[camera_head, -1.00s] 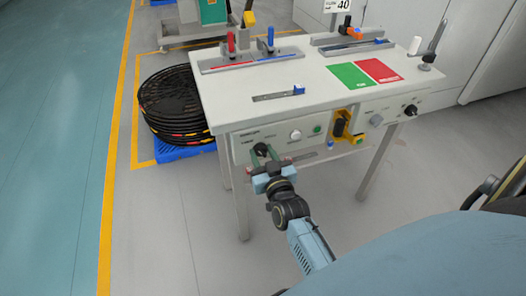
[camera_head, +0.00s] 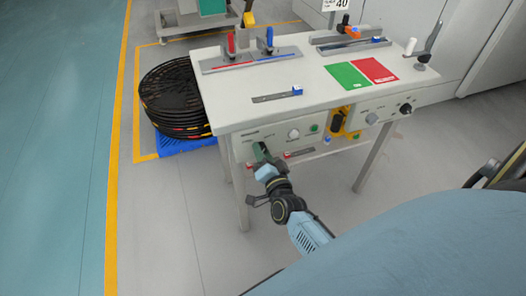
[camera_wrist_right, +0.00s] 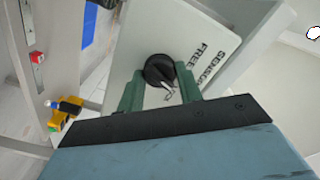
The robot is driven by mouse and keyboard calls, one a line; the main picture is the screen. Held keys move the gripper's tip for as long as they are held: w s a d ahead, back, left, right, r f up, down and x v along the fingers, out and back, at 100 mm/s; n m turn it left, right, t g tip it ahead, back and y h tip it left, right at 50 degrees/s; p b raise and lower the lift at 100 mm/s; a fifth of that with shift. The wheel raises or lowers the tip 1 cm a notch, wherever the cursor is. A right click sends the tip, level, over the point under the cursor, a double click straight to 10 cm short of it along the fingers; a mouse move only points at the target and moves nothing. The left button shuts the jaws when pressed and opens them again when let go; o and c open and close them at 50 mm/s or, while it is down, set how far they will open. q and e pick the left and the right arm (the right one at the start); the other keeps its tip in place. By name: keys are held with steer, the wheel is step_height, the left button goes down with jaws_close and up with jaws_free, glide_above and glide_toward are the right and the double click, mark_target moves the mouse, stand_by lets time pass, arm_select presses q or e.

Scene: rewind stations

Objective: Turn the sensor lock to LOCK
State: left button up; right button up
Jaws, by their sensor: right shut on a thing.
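The sensor lock is a round black knob (camera_wrist_right: 158,70) on the pale front panel (camera_wrist_right: 195,40) of the bench. In the right wrist view its white pointer mark faces down and right, toward a partly hidden label ending in "CK". The words "SENSOR" and "FREE" show to the right of the knob. My right gripper (camera_head: 262,152) is shut on the knob, its green fingers on either side of it in the wrist view (camera_wrist_right: 160,86). In the head view the gripper mostly hides the knob. My left gripper is not in view.
The bench top (camera_head: 230,105) carries rails with red and blue clamps, a green mat (camera_head: 347,75) and a red mat (camera_head: 375,70). A yellow holder (camera_head: 346,122) sits on the bench front. Black coils (camera_head: 172,98) rest on a blue pallet left of the bench.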

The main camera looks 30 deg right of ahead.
steer(key=shift+m, duration=2.5)
steer(key=o, duration=1)
steer(key=shift+s, duration=0.1)
